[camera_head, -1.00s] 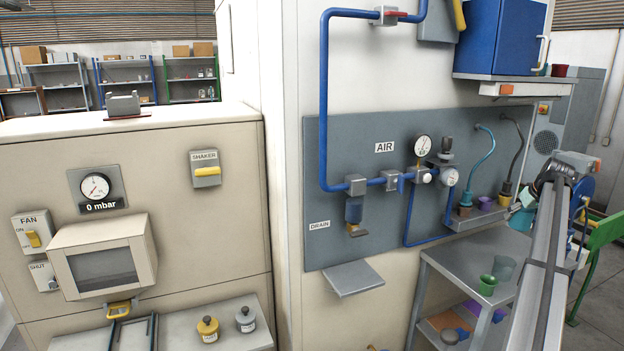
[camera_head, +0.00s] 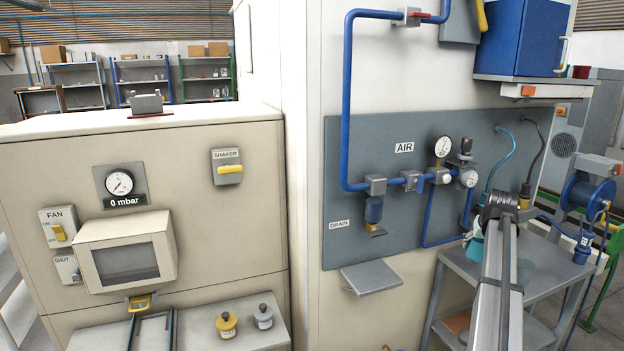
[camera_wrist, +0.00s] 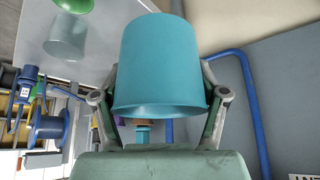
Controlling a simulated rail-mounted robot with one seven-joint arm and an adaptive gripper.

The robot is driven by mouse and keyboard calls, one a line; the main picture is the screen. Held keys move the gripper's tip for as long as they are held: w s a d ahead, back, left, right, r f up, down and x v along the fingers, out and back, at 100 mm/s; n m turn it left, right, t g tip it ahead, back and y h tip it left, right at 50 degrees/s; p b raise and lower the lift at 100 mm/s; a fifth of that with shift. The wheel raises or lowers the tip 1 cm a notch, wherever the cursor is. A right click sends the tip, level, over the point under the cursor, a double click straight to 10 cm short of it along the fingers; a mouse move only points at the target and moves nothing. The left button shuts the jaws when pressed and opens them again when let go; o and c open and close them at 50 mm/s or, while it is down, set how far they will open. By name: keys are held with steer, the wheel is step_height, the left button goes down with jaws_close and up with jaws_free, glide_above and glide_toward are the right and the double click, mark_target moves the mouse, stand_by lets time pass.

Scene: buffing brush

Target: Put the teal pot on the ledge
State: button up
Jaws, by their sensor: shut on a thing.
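The teal pot (camera_wrist: 160,65) fills the middle of the wrist view, with its wide rim toward my palm. My gripper (camera_wrist: 160,85) is shut on it, one finger at each side. In the head view a bit of the teal pot (camera_head: 475,246) shows at the left of my arm's end, which hides most of my gripper. A small grey ledge (camera_head: 370,277) juts from the wall panel below the DRAIN label. Its top is bare. The pot is up and to the right of it in the picture, apart from it.
Blue pipes (camera_head: 350,120) and a filter (camera_head: 374,208) are on the panel above the ledge. A grey metal table (camera_head: 545,265) stands at the right under my arm. A green pot (camera_wrist: 72,5) shows in the wrist view. A blue hose reel (camera_head: 588,195) is far right.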

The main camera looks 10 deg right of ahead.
steer(key=a+f+n+y, duration=0.1)
steer(key=a+f+n, duration=0.1)
steer(key=a, duration=1.6)
steer(key=s+a+f+n+y, duration=0.1)
steer(key=a+f, duration=0.3)
steer(key=a, duration=1.5)
steer(key=a+f+n+t+y, duration=0.1)
steer(key=a+f+n, duration=0.1)
steer(key=a, duration=1.6)
steer(key=shift+s+a+f+n, duration=0.2)
steer(key=shift+s+f+n, duration=0.2)
steer(key=shift+n, duration=0.3)
